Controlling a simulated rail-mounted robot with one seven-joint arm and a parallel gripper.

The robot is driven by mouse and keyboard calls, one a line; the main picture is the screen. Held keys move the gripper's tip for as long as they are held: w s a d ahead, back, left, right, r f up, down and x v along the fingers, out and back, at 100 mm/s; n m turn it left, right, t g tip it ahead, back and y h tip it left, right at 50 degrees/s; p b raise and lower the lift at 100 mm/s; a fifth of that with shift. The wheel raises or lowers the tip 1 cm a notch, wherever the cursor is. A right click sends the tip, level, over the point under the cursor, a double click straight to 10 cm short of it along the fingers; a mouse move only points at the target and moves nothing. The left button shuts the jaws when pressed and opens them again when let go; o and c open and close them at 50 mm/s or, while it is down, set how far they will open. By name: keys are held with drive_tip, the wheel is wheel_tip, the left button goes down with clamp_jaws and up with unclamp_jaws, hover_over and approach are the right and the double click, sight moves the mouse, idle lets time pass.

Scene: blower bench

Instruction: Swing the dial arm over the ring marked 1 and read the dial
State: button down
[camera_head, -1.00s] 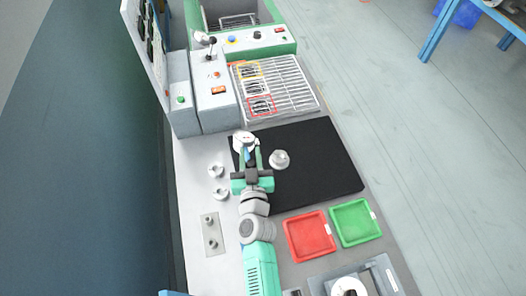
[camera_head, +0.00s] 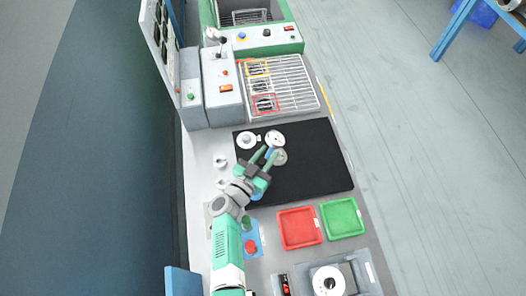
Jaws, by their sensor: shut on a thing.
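My gripper (camera_head: 268,153) is over the black mat (camera_head: 310,180), with its fingers reaching toward a pale round piece (camera_head: 275,139). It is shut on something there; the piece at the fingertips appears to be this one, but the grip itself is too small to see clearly. A silver knob-like piece (camera_head: 280,158) is close to the right of the fingers. A white ring-like piece (camera_head: 246,140) lies apart, at the mat's far left corner. Two more white pieces, one above (camera_head: 220,161) the other (camera_head: 222,183), are left of the mat. No number or dial reading is legible.
A red tray (camera_head: 299,228) and a green tray (camera_head: 342,217) are at the mat's near side. A grey fixture with a white disc (camera_head: 328,281) is at the near edge. A wire rack (camera_head: 290,85) and control boxes (camera_head: 223,98) stand beyond. The mat's right half is clear.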

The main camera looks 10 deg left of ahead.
drive_tip(key=shift+s+d+m+g+h, duration=0.25)
drive_tip(key=shift+d+m+g+h, duration=0.3)
drive_tip(key=shift+m+h, duration=0.4)
drive_tip(key=c, duration=1.1)
unclamp_jaws()
drive_tip(key=shift+n, duration=0.25)
